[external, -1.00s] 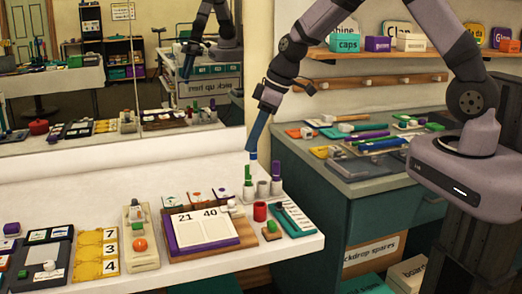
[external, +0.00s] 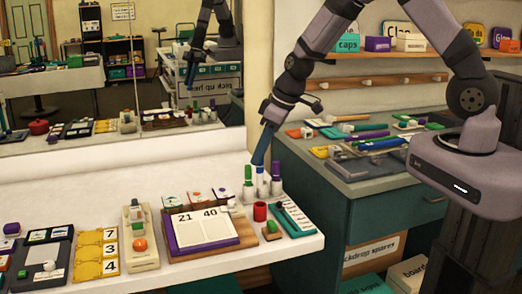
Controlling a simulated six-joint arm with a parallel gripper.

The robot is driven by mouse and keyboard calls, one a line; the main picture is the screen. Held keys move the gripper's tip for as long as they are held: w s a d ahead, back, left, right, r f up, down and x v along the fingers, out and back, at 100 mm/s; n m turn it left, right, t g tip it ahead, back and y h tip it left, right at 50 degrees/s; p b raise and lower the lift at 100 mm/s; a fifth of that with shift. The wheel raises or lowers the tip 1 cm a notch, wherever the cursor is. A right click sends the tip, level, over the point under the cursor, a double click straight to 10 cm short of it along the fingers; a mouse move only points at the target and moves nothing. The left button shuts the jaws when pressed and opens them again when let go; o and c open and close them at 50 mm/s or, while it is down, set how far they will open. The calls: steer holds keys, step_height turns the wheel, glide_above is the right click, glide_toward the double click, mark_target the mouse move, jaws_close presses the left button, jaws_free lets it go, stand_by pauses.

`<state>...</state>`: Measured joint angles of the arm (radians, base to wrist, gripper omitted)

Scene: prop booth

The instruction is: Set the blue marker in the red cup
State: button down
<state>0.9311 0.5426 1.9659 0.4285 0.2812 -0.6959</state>
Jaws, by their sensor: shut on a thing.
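My gripper (external: 270,118) is shut on the blue marker (external: 262,148) and holds it slightly tilted, lower end down. That lower end is at the middle one of three white holders (external: 262,188); I cannot tell whether it is inside or just above.
A mirror (external: 120,70) on the back wall reflects the room.

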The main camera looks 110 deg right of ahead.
mark_target(260, 186)
steer(key=shift+f+b, duration=1.75)
steer(key=shift+f, duration=0.65)
step_height(260, 186, down, 3)
steer(key=b, duration=0.3)
steer(key=shift+b, duration=0.3)
steer(key=c, duration=1.6)
jaws_free()
steer(key=shift+b+v, duration=0.5)
steer(key=shift+v, duration=3.2)
